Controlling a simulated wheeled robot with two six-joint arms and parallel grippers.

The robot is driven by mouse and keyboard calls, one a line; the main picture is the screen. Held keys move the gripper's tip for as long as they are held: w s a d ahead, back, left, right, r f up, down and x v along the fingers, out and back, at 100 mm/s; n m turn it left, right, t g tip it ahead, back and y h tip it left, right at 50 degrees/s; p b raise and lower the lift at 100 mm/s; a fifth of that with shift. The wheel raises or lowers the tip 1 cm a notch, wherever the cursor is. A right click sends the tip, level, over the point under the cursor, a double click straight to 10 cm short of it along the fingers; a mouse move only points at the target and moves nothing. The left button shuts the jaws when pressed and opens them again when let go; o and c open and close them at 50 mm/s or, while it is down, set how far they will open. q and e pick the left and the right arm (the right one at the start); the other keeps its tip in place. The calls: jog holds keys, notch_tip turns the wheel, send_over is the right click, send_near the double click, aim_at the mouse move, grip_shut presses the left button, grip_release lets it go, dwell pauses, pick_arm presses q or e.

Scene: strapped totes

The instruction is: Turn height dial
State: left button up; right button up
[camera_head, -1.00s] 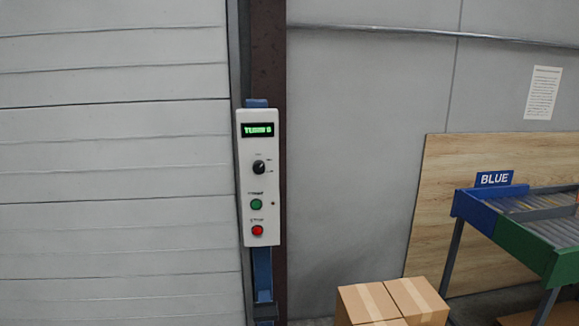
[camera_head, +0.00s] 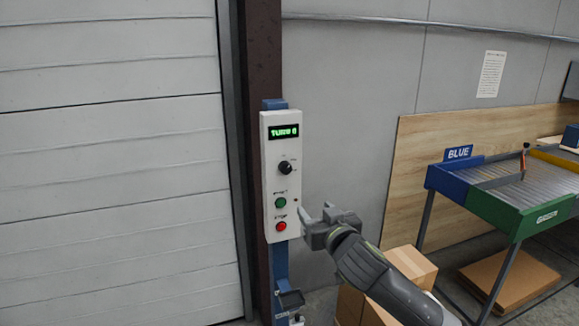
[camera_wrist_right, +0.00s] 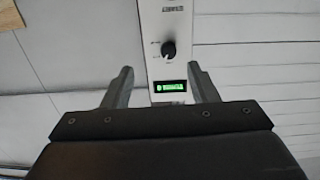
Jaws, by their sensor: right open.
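The height dial (camera_head: 285,168) is a black knob on the white control box (camera_head: 267,222), below its green-lit display (camera_head: 284,132). My right gripper (camera_head: 316,214) is open and empty in the head view, just right of the box's lower part and below the dial's level. In the right wrist view the dial (camera_wrist_right: 169,49) shows beyond the open jaws of the right gripper (camera_wrist_right: 160,84), apart from them. The display (camera_wrist_right: 172,87) shows between the fingers there. My left gripper is not in view.
A green button (camera_head: 281,203) and a red button (camera_head: 281,227) sit below the dial. The box hangs on a blue post (camera_head: 279,265) beside a dark column (camera_head: 262,60). Cardboard boxes (camera_head: 413,262) stand at the lower right, near a roller table (camera_head: 480,205) with a BLUE sign.

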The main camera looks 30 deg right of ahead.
notch_tip(320, 180, up, 2)
jog(key=p, duration=0.4)
send_near(287, 170)
jog(key=shift+t+y, duration=0.3)
jog(key=shift+t, duration=0.1)
jog(key=x, duration=0.8)
jog(key=shift+w+d+f, duration=0.25)
jog(key=shift+w+d, duration=0.05)
jog(key=c, duration=1)
jog(key=shift+o, duration=0.2)
